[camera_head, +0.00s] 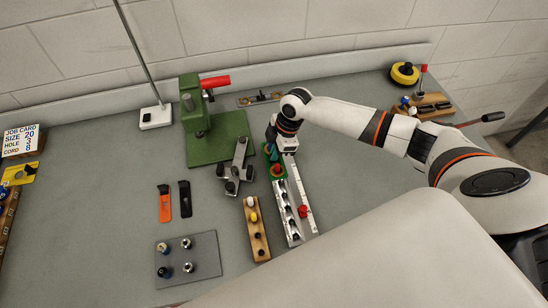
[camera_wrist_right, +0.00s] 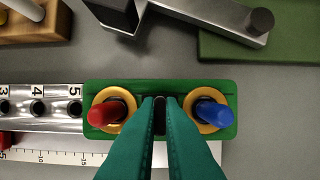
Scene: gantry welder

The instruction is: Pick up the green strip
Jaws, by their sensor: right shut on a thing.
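The green strip (camera_wrist_right: 160,87) lies level across the right wrist view. It carries a red peg (camera_wrist_right: 104,112) and a blue peg (camera_wrist_right: 213,113), each in a yellow ring. My right gripper (camera_wrist_right: 160,101) has its teal fingers close together at the strip's middle, between the two pegs, shut on it. A dark part shows between the fingertips. In the head view my right gripper (camera_head: 271,151) points down at the far end of the numbered metal rail (camera_head: 285,213); the strip is partly hidden there. I cannot tell whether the strip touches what is below it. My left gripper is not in view.
A white ruler (camera_head: 300,192) lies beside the rail. A wooden block with pegs (camera_head: 258,238) and a grey metal clamp (camera_head: 238,165) are to the left. A green press (camera_head: 215,145) stands behind.

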